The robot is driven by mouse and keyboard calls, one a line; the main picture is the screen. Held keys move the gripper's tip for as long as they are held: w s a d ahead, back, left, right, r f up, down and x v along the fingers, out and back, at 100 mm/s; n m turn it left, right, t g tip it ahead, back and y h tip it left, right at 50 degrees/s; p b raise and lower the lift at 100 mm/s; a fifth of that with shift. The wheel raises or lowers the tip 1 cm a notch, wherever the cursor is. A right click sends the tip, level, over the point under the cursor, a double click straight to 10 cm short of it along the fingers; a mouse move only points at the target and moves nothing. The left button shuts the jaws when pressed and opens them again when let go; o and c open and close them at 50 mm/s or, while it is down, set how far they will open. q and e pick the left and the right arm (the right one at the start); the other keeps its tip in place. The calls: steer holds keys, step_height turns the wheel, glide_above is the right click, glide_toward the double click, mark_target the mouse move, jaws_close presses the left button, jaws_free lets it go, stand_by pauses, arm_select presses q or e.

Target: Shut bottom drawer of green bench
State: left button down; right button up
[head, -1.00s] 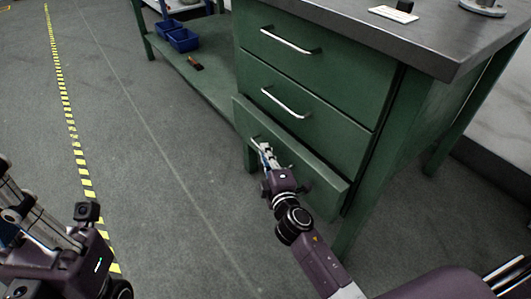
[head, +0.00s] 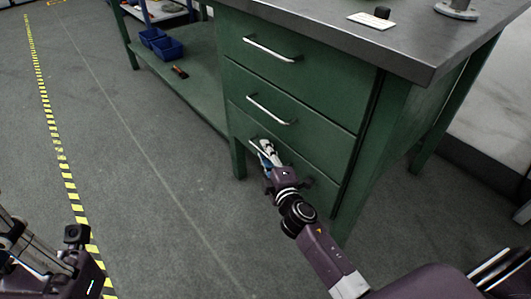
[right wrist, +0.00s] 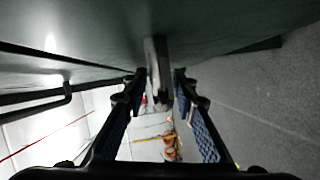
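The green bench's bottom drawer (head: 312,188) shows its front about level with the drawer fronts above it. I see no clear gap around it. Its metal handle (right wrist: 158,70) lies between the fingers of my right gripper (right wrist: 160,88) in the right wrist view. In the head view my right gripper (head: 265,149) is at the drawer's left part and hides much of the handle. My left gripper (head: 15,235) is partly in view at the lower left edge, away from the bench, its fingertips cut off.
The middle drawer (head: 285,105) and top drawer (head: 300,65) are flush. The grey bench top (head: 400,45) overhangs them. Blue bins (head: 168,48) stand on the low green shelf (head: 195,85). The floor left of the bench is clear up to the striped tape (head: 55,140).

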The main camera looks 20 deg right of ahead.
steer(key=s+r, duration=0.1)
steer(key=s, duration=1.1)
steer(key=shift+a, duration=0.4)
